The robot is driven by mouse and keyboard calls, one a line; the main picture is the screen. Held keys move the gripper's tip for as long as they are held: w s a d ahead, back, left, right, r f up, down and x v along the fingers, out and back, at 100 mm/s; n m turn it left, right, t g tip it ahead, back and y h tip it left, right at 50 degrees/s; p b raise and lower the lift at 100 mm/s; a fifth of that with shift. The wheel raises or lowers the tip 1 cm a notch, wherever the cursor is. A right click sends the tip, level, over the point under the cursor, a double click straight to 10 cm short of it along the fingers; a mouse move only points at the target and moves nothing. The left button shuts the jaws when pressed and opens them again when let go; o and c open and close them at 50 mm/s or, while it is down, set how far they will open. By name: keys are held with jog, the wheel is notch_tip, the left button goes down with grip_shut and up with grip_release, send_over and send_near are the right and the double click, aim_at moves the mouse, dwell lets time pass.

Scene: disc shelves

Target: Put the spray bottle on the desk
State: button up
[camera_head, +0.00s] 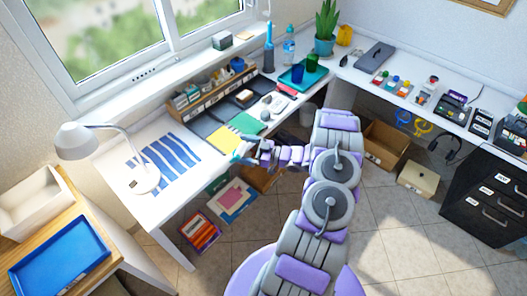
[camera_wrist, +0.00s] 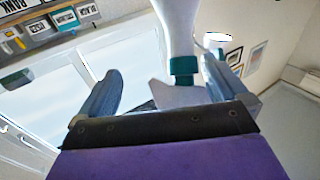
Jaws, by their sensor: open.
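In the wrist view a white object with a teal collar (camera_wrist: 184,68), which looks like the spray bottle, stands between and beyond my two fingers. Its far end runs out of the top of the picture, and contact with the fingers cannot be told. My gripper (camera_wrist: 160,72) is open. In the head view my gripper (camera_head: 248,152) is at the front edge of the white desk (camera_head: 112,168), with a small teal patch (camera_head: 236,159) beside it. My arm and gripper hide most of that spot.
A white lamp (camera_head: 78,140) and a striped blue sheet (camera_head: 170,160) occupy the desk's left part.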

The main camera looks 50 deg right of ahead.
jog(key=v, duration=0.7)
jog(key=shift+s+d+p, duration=0.2)
jog(key=shift+s+p, duration=0.15)
jog(key=shift+p, duration=0.05)
jog(key=shift+c, duration=0.2)
jog(key=c, duration=1.7)
jog(key=shift+c, duration=0.2)
